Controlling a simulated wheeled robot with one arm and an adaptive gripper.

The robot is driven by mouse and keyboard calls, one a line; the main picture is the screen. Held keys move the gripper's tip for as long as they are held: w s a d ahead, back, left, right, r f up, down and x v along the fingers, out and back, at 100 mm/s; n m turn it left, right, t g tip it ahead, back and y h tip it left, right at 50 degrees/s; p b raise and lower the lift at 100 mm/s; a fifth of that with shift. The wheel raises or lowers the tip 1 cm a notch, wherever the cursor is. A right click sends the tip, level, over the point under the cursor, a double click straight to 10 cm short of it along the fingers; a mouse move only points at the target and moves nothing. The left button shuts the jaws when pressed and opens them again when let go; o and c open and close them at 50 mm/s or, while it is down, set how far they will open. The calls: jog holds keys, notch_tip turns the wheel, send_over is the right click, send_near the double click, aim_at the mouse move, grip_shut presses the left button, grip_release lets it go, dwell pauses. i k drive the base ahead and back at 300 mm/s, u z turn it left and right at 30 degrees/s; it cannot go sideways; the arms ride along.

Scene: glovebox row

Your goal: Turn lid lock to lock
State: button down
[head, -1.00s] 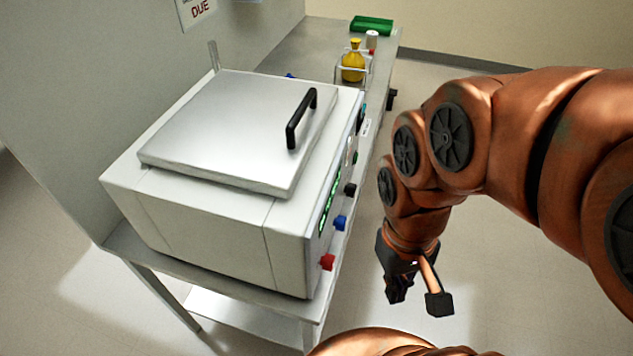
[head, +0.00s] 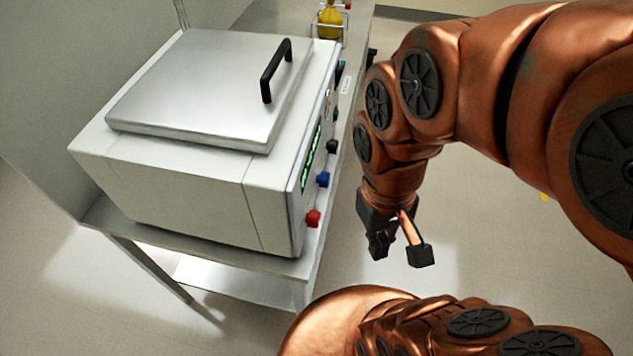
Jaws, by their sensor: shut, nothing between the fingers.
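A white box-shaped machine (head: 185,195) with a flat metal lid (head: 195,85) stands on a bench at the left. The lid is down and has a black handle (head: 276,70). Its front panel faces right and is seen at a steep angle. My gripper (head: 378,248) is shut and empty, right of the panel and apart from the knobs.
The bench (head: 110,215) has an open lower shelf (head: 235,285). A yellow flask (head: 330,22) in a wire rack stands behind the machine. A grey wall borders the left. The floor between the panel and my arm is clear.

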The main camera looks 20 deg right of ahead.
aim_at(313, 219)
jog(key=u, duration=1.3)
jog(key=k, duration=0.3)
jog(key=z, duration=1.2)
jog(key=k, duration=1.1)
jog(key=u, duration=0.85)
jog(key=i, duration=0.45)
